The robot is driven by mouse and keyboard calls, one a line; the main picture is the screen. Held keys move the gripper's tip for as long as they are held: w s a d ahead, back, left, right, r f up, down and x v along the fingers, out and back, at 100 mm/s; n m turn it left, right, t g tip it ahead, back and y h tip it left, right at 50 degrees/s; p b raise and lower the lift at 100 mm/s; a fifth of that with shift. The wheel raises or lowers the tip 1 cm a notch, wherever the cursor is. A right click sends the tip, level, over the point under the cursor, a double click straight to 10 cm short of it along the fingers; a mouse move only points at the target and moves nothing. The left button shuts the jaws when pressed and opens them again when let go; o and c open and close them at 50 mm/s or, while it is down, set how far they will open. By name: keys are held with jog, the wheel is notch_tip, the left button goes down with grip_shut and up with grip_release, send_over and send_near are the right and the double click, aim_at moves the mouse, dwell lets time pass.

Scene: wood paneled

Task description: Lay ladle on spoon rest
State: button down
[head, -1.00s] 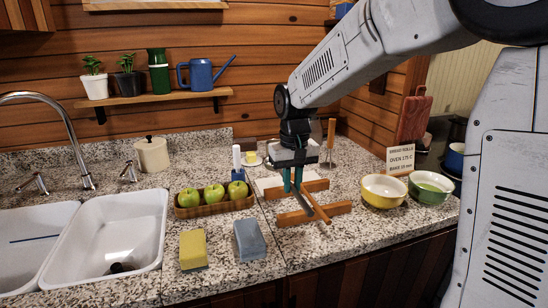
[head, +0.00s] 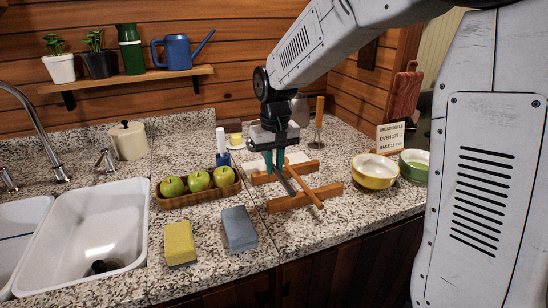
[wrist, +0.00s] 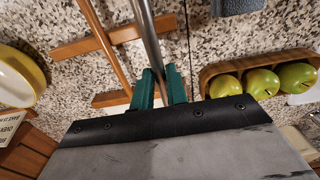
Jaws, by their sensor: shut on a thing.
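My gripper (head: 279,164) has green fingers and is shut on a thin grey metal rod, the ladle's handle (wrist: 146,32). In the wrist view the handle runs up between the fingertips (wrist: 160,86) and out of the top edge. The ladle's bowl cannot be made out. The spoon rest (head: 328,191) seems to be the brown wooden frame of two crossbars and a long connecting bar. It lies under and to the right of the fingers, and also shows in the wrist view (wrist: 85,47). The handle slants over it; I cannot tell whether they touch.
A basket (head: 196,198) of green apples stands left of the gripper. A yellow sponge (head: 180,243) and a blue-grey sponge (head: 239,229) lie in front. A yellow bowl (head: 374,172) and a green bowl (head: 414,165) stand right. A wooden-handled tool (head: 319,112) stands behind.

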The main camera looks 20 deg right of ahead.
jog(key=shift+f, duration=3)
jog(key=shift+f, duration=0.3)
jog(key=c, duration=1)
grip_release()
jog(key=shift+r, duration=0.1)
notch_tip(320, 180, up, 8)
jog(key=shift+s+f, duration=0.1)
jog(key=shift+f, duration=0.05)
